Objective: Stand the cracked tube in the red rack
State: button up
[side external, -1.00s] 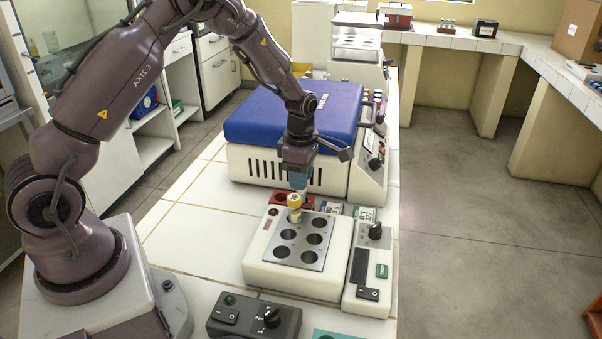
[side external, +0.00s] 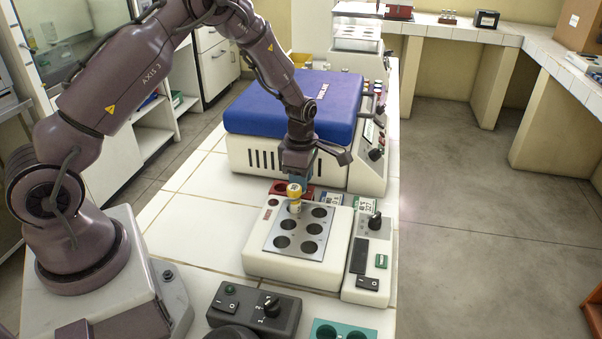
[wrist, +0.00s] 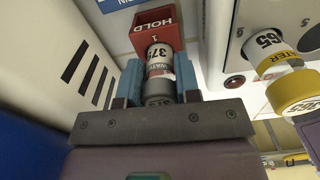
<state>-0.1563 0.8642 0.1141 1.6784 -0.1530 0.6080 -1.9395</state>
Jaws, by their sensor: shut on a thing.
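My gripper (wrist: 158,85) is shut on a tube (wrist: 159,58) with a grey end and a white label reading "37" and "WATER". No crack can be made out. The red rack (wrist: 152,19), marked "HOLD 1", lies just beyond the tube's far end in the wrist view. Whether that end is inside the rack cannot be told. In the side view the red rack (side external: 277,187) is behind the white block, partly hidden by a yellow-capped tube and my gripper (side external: 300,179). The held tube is hidden there.
The yellow-capped tube (side external: 294,190) stands in a hole of the white block (side external: 262,257), close to my gripper; it also shows in the wrist view (wrist: 296,92). A blue-topped machine (side external: 290,108) stands behind. A control panel (side external: 366,265) is at right. Bare tile lies left.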

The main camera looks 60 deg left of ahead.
jog(key=o, duration=1.3)
jog(key=shift+r, duration=3.75)
